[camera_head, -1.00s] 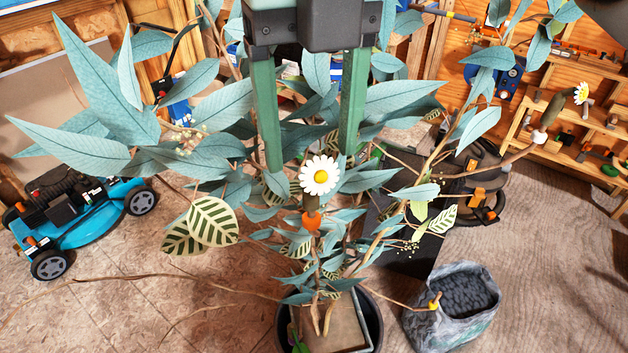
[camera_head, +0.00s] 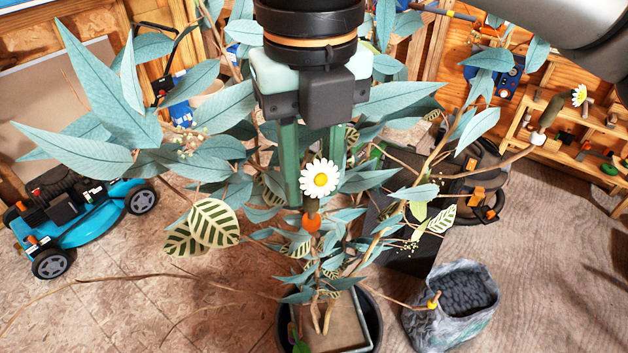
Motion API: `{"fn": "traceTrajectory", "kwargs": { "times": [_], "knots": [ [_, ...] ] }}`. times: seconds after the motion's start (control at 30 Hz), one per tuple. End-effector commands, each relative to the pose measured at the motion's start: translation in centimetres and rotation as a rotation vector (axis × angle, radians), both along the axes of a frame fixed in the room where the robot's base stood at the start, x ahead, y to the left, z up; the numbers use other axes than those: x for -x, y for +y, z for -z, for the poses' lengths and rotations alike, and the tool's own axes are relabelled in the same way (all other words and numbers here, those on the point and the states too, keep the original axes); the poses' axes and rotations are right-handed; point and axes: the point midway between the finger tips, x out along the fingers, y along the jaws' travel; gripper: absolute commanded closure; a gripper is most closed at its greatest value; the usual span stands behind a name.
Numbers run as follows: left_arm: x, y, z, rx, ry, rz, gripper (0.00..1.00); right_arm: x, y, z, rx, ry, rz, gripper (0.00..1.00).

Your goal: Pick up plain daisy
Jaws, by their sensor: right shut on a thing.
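A white daisy with a yellow centre (camera_head: 319,179) stands upright in the middle of the leafy potted plant. It has a dark stub below the flower and an orange collar (camera_head: 312,222) at the twig. My right gripper (camera_head: 313,196) reaches down from the top with two green fingers, shut on this daisy. The flower head partly hides the fingertips, so the exact contact is not visible. A second daisy (camera_head: 579,95) with a brown stub and a white collar sits on a branch at the right, apart from the gripper. My left gripper is not in view.
Large blue-green leaves (camera_head: 105,95) and thin branches crowd around the gripper. The plant stands in a dark pot (camera_head: 373,318). A grey sack-like container (camera_head: 445,335) is right of it. A blue mower (camera_head: 85,230) is at the left. Wooden shelves (camera_head: 560,150) stand at the right.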

Motion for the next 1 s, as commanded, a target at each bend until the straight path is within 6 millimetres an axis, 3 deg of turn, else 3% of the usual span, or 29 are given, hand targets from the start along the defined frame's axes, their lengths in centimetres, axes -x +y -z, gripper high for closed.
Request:
{"fn": "traceTrajectory", "kwargs": {
  "times": [0.03,0.23,0.73,1.0],
  "knots": [
    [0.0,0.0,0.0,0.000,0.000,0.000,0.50,0.0,0.0,0.0,0.000,0.000,0.000,0.79],
    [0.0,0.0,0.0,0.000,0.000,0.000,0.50,0.0,0.0,0.0,0.000,0.000,0.000,1.00],
    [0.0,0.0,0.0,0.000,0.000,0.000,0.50,0.0,0.0,-0.3,0.001,-0.001,0.000,1.00],
    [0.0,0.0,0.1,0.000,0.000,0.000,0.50,0.1,0.1,-3.5,-0.001,-0.003,0.000,1.00]
  ]
}}
